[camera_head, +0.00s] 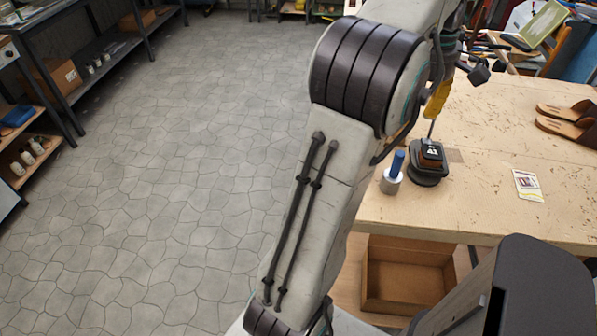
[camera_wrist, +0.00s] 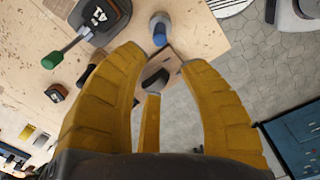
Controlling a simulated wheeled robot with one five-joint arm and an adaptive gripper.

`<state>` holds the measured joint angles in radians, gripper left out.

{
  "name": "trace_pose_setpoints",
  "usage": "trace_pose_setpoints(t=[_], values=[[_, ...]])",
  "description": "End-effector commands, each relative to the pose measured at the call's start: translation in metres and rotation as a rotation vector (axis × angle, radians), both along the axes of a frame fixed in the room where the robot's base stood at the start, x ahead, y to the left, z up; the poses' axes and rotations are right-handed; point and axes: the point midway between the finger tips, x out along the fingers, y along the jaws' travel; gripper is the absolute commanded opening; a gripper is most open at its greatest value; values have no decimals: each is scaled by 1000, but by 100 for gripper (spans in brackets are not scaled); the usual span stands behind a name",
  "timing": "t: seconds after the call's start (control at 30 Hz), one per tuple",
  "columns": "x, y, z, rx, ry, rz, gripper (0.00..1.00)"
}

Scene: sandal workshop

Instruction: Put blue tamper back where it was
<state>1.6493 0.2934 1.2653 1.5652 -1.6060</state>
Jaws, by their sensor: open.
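The blue tamper (camera_head: 393,176) stands upright near the table's left front corner, its blue handle above a pale grey cylindrical body. It also shows in the wrist view (camera_wrist: 159,27), beyond the fingertips at the top centre. Nothing holds it. My gripper (camera_wrist: 160,60) has yellow fingers spread apart in the wrist view, with no tamper between them. In the head view, part of a yellow finger (camera_head: 437,100) shows above the table behind my arm; the rest is hidden. The tamper and fingers look apart, but the exact gap is unclear.
A card (camera_head: 528,185) and brown sandals (camera_head: 570,122) lie farther right on the table (camera_head: 480,215). A wooden box (camera_head: 405,298) sits below. Open stone floor (camera_head: 180,180) lies left.

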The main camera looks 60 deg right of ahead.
Motion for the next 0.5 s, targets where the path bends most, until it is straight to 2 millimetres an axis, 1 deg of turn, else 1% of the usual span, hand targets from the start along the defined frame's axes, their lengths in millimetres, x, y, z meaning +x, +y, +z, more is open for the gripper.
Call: trace_pose_setpoints(t=[0.07, 0.17, 0.27, 0.3, 0.37, 0.4, 0.47, 0.5], values=[[5, 1, 0, -1, 0, 2, 38], [22, 6, 1, -9, 0, 8, 38], [53, 16, 2, -25, -4, 15, 38], [69, 23, 2, -33, -6, 18, 38], [95, 35, 3, -47, -12, 23, 38], [111, 46, 2, -55, -17, 24, 38], [136, 63, 1, -69, -28, 28, 38], [151, 75, 0, -79, -35, 29, 38]])
